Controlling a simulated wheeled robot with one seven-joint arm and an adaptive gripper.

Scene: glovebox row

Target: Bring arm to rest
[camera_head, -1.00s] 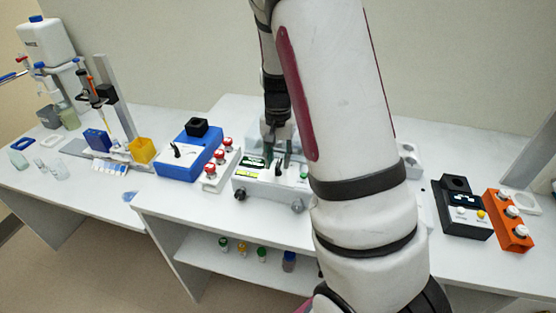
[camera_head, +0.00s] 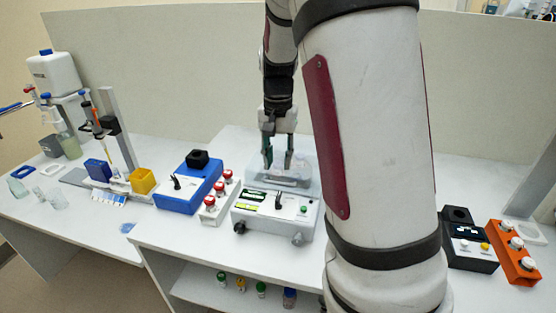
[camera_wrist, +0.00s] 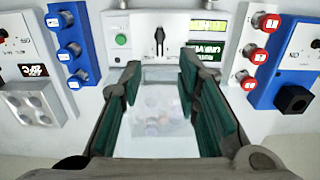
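My gripper (camera_head: 278,158) hangs fingers-down from my arm, which fills the middle of the head view. In the wrist view its two dark green fingers (camera_wrist: 158,85) stand apart with nothing between them. The gripper is over the rear part of a white bench device (camera_head: 276,208). That part has a clear cover (camera_wrist: 158,115), with faint round shapes showing beneath it. The front panel has a green display, a black lever (camera_wrist: 159,40) and a green button (camera_wrist: 121,39). I cannot tell how high the fingertips are above the cover.
A rack of red-capped vials (camera_head: 218,200) and a blue device (camera_head: 187,188) stand left of the white device. A black block (camera_head: 467,240) and an orange rack (camera_head: 514,254) stand at the right. A pipette stand (camera_head: 107,125) is farther left. Several small bottles sit on the lower shelf.

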